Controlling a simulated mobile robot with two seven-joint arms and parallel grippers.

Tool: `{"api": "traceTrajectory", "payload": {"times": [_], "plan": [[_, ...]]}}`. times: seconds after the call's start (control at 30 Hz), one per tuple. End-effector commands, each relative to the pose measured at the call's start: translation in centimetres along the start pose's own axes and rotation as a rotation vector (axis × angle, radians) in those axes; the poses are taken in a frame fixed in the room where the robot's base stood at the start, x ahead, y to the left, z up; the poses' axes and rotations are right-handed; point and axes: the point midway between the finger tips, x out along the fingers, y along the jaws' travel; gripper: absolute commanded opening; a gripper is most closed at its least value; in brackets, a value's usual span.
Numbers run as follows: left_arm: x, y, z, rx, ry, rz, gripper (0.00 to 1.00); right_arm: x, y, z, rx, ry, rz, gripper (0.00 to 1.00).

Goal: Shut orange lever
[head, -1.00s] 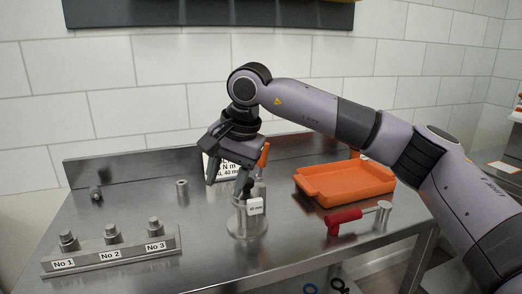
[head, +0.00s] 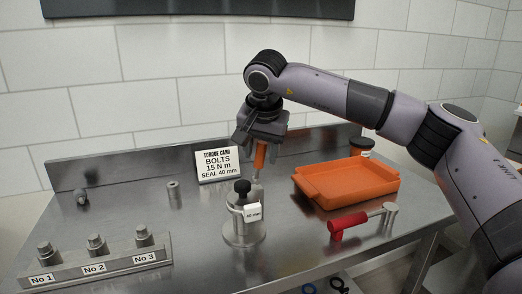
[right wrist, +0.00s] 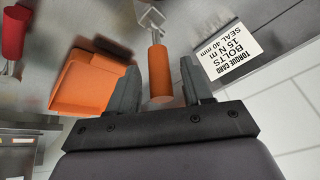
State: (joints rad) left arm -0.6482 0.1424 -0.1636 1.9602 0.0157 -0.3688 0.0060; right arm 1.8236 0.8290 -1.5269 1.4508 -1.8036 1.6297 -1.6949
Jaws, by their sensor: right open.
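The orange lever (head: 260,158) is an orange handle on a metal clamp fixture (head: 244,228), standing nearly upright at its back. It also shows in the right wrist view (right wrist: 157,72), with its metal linkage above it. My right gripper (head: 260,137) is open over the top of the lever. In the right wrist view its two fingers (right wrist: 159,85) stand on either side of the handle, with a gap on each side. The gripper hides the lever's top end in the head view. The fixture has a black knob (head: 242,186) and a white 40 mm tag (head: 253,212). My left gripper is not in view.
A torque card (head: 218,164) stands behind the fixture. An orange tray (head: 322,196) and a red-handled tool (head: 348,225) lie to the right. A rack with numbered posts (head: 97,268) is at front left.

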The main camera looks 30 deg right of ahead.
Motion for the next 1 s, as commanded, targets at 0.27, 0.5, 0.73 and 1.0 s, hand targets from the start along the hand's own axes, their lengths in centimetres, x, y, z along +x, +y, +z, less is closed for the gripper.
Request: {"api": "traceTrajectory", "payload": {"times": [0.27, 0.5, 0.73, 1.0], "plan": [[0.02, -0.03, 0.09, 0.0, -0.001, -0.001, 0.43, 0.2, 0.02, 0.0, 0.0, 0.0, 0.0, 0.46], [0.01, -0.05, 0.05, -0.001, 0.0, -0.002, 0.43, 0.17, 0.01, 0.02, 0.0, -0.001, 0.0, 0.0], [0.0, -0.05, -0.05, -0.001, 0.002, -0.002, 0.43, 0.19, 0.03, 0.06, 0.001, -0.003, -0.001, 0.0], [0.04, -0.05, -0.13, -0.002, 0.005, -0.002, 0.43, 0.43, 0.52, -0.16, 0.027, -0.043, -0.049, 0.0]]}}
